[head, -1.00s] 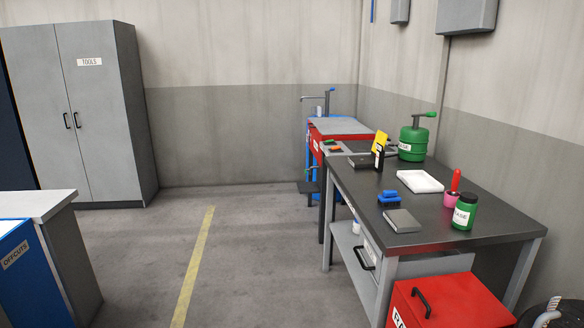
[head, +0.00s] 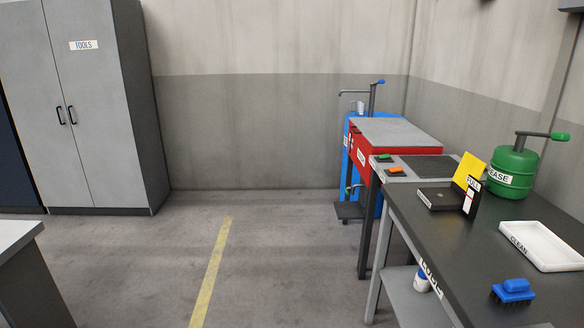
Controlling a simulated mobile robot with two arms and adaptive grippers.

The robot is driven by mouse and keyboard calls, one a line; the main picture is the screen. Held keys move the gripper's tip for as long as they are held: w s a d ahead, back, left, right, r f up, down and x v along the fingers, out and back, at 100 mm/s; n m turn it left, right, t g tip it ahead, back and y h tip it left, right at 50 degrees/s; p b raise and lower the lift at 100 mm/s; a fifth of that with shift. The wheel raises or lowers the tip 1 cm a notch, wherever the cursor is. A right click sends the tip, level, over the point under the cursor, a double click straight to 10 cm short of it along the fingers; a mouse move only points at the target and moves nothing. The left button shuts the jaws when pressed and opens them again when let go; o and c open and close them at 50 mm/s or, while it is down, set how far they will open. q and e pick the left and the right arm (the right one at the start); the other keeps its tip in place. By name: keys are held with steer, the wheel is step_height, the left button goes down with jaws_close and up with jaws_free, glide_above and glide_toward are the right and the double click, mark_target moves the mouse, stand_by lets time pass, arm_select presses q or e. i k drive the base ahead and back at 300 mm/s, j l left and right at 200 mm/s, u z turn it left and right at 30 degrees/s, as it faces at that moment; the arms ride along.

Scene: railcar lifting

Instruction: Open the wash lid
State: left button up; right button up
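The wash unit is a red box on legs with a grey flat lid (head: 398,132) on top, standing in the far right part of the head view. The lid looks shut, lying flat over the red body (head: 400,160). A blue frame or drum (head: 349,170) with a tap-like spout (head: 358,92) stands behind it at its left. Neither of my grippers shows in this view.
A dark-topped workbench (head: 460,245) fills the right side, holding a green grease pump (head: 513,168), a white tray (head: 545,243) and a blue brush (head: 513,291). Grey tool cabinet (head: 95,110) stands left. The floor (head: 280,250) between is clear, with a yellow line (head: 212,270).

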mark_target(380, 133)
steer(key=i, duration=2.2)
